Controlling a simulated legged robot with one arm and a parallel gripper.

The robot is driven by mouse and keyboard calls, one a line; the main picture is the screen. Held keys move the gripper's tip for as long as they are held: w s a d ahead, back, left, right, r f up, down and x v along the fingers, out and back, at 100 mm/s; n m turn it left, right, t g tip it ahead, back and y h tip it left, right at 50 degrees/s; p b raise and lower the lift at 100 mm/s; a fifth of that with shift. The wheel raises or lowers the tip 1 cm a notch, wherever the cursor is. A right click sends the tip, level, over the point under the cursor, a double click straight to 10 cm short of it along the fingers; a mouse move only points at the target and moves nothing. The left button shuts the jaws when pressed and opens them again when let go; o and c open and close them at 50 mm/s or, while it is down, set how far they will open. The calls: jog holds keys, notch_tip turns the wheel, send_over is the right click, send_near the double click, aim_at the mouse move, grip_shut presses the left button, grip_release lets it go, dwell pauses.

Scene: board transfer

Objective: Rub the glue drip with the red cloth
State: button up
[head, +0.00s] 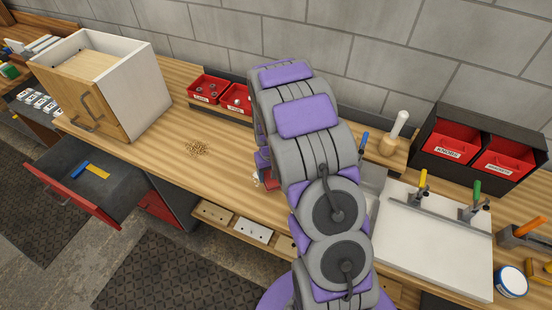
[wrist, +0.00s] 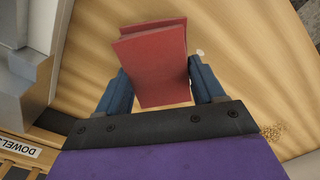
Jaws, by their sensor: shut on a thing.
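The red cloth (wrist: 155,62) is a folded block held between the two blue fingers of my gripper (wrist: 158,72) in the wrist view. The gripper is shut on it above the wooden bench top. A small whitish spot, which looks like the glue drip (wrist: 200,52), shows just right of the cloth beside the right finger. In the head view the drip (head: 255,180) is a pale patch at the left edge of my arm. A sliver of the cloth (head: 268,183) shows right beside it. My arm hides most of the gripper there. I cannot tell whether the cloth touches the bench.
A pile of sawdust-like bits (head: 196,148) lies on the bench, left of my arm. A wooden cabinet box (head: 140,90) stands at the left above an open drawer (head: 110,180). Red bins (head: 208,88) stand at the back. A white board (head: 435,245) with clamps lies right.

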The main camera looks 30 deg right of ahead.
notch_tip(320, 180, up, 3)
jog(key=shift+s+a+f+p, duration=0.1)
jog(key=shift+a+p, duration=0.05)
jog(key=shift+p, duration=0.2)
jog(key=shift+d+r+p, duration=0.2)
jog(key=shift+r, duration=0.45)
jog(key=shift+d+r+p, duration=0.15)
jog(key=shift+r, duration=0.45)
jog(key=shift+a, duration=0.25)
